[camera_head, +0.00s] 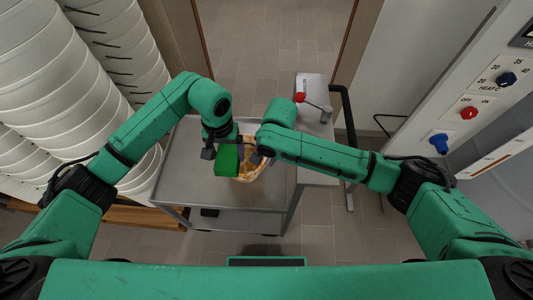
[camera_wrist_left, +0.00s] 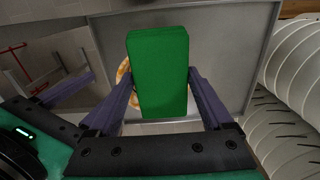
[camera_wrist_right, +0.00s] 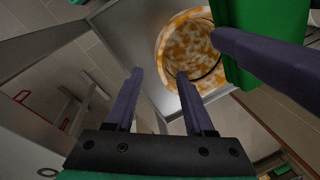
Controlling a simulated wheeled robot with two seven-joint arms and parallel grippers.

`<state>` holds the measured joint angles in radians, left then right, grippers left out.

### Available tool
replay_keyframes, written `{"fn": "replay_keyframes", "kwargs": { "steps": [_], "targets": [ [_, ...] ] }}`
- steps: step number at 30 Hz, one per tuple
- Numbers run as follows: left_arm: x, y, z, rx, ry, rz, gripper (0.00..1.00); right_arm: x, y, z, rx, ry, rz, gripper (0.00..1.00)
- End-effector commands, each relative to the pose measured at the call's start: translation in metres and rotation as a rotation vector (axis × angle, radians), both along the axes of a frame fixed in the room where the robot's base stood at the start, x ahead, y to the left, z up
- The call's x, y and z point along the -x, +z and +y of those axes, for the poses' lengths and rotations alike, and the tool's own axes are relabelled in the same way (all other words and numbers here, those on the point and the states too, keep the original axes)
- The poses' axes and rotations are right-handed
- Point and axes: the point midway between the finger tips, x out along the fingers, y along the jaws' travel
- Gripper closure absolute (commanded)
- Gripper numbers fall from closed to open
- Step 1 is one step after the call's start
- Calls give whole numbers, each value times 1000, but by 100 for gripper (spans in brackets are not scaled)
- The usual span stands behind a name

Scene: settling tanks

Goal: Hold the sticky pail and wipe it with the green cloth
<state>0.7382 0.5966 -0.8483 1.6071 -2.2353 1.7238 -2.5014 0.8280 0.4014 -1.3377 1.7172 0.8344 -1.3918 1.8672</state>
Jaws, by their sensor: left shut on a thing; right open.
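The green cloth (camera_wrist_left: 160,75) is a green block held between the fingers of my left gripper (camera_wrist_left: 160,100). In the head view the cloth (camera_head: 227,160) is just left of the pail (camera_head: 250,168), above the metal cart. The pail shows in the right wrist view (camera_wrist_right: 192,50) as a round, open vessel with orange-brown and whitish blotches inside. My right gripper (camera_wrist_right: 162,75) is open, its fingers apart at the pail's near side. One finger overlaps the pail's rim in that view; I cannot tell whether it touches. The pail's lower part is hidden.
The grey metal cart (camera_head: 185,175) has bare top at its left. A white table (camera_head: 313,130) with a red-knobbed device (camera_head: 300,98) stands right of it. White stacked tubs (camera_head: 60,80) are at left, a control panel (camera_head: 490,90) at right.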

Motion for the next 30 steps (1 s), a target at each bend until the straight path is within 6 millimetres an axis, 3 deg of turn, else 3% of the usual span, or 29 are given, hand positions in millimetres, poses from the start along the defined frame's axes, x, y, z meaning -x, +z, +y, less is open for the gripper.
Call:
{"fn": "replay_keyframes", "kwargs": {
  "steps": [7, 19, 23, 30],
  "targets": [
    [0, 0, 0, 0, 0, 0, 72, -1, -18, 1, 4, -7, 5, 46],
    [0, 0, 0, 0, 0, 0, 72, -11, -105, 15, 4, -5, 3, 46],
    [0, 0, 0, 0, 0, 0, 72, -12, -117, 16, 3, -5, 4, 46],
    [0, 0, 0, 0, 0, 0, 72, -13, -119, 17, 2, -5, 3, 46]
  ]
}}
